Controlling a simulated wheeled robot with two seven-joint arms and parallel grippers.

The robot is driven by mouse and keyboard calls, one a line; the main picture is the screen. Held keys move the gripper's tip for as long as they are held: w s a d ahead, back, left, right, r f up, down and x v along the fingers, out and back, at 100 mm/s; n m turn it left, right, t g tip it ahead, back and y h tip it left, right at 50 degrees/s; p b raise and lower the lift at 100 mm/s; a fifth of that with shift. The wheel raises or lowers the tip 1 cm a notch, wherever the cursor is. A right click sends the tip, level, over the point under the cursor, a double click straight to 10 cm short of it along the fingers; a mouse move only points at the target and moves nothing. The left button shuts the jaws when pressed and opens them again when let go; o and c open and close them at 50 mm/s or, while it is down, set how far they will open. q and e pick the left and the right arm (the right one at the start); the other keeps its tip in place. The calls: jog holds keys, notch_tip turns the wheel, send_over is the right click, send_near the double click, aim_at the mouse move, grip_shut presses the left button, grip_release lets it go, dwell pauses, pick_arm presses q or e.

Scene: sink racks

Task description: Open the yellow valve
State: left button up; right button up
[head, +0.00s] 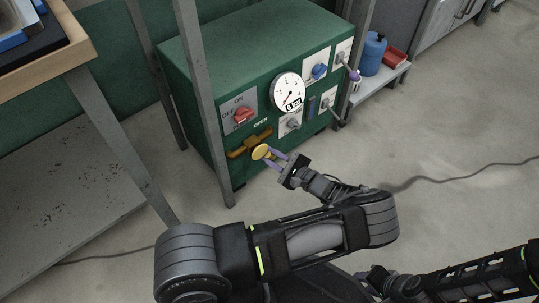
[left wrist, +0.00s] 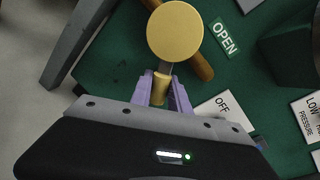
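The yellow valve (head: 261,152) is on the lower left front of the green cabinet, beside an orange-brown pipe (head: 240,151). In the left wrist view its round yellow disc (left wrist: 175,32) is large, with a short stem below it. My left gripper (head: 272,158) is at the valve, its purple fingers on either side of the stem. In the left wrist view the fingers (left wrist: 162,86) close in on the stem and appear to touch it. An OPEN label (left wrist: 224,37) is beside the pipe. My right gripper (head: 385,281) is low at the bottom right; its fingers cannot be made out.
The green cabinet (head: 190,60) also bears a red switch (head: 243,115), a round gauge (head: 288,91) and a blue knob (head: 319,71). Grey posts (head: 198,100) stand before it. A blue canister (head: 372,55) sits on a shelf at right. A cable (head: 450,178) lies on the floor.

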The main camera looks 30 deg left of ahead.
pick_arm(q)
jog(key=o, duration=0.4)
jog(key=shift+d+r, duration=0.15)
jog(key=shift+d, duration=0.35)
jog(key=d, duration=0.2)
jog(key=d+p, duration=0.1)
jog(key=d, duration=0.1)
jog(key=s+d+p, duration=0.1)
jog(key=d, duration=0.1)
jog(key=shift+d+r, duration=0.3)
jog(key=shift+d, duration=0.05)
